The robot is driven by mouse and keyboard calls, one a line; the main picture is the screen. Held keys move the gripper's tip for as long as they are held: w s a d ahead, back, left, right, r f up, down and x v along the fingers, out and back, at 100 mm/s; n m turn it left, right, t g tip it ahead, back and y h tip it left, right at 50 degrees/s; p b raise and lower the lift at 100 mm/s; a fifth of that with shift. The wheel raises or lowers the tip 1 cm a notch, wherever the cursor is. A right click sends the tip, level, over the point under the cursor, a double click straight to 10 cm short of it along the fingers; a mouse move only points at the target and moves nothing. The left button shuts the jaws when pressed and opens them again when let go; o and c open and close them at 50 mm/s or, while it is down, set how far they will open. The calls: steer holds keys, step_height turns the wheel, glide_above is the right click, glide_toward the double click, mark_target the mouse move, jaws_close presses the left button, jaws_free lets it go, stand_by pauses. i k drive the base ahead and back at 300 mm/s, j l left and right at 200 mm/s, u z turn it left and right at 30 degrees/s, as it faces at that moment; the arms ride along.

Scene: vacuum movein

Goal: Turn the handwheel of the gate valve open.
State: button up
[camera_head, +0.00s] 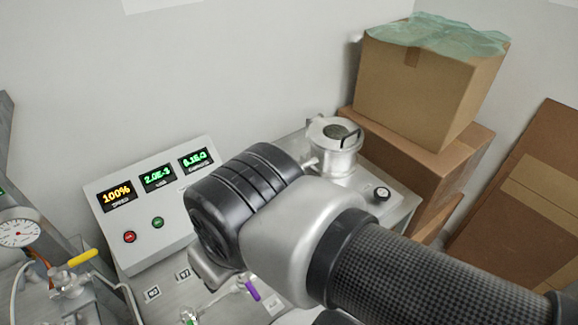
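No handwheel can be made out for certain. A small round black knob (382,194) with a pale centre sits on the grey box at the right of my arm. It is apart from my arm, and I cannot tell whether it belongs to the gate valve. My arm's wrist covers the middle of the view. A grey part of what seems to be my gripper (214,272) shows below the wrist. Its fingers are hidden, so its opening and any contact cannot be seen. A purple handle (252,290) on a small metal fitting shows just right of it.
A metal flanged vessel (336,160) stands behind my arm. A control panel (150,205) with lit displays is at left. A yellow-handled valve (82,257) and a gauge (17,233) are at far left. Stacked cardboard boxes (425,85) crowd the right.

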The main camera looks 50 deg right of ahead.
mark_target(381, 194)
steer(key=z, duration=0.45)
steer(key=l+z, duration=0.15)
steer(key=z, duration=0.8)
steer(key=l+z, duration=0.1)
steer(key=z, duration=0.4)
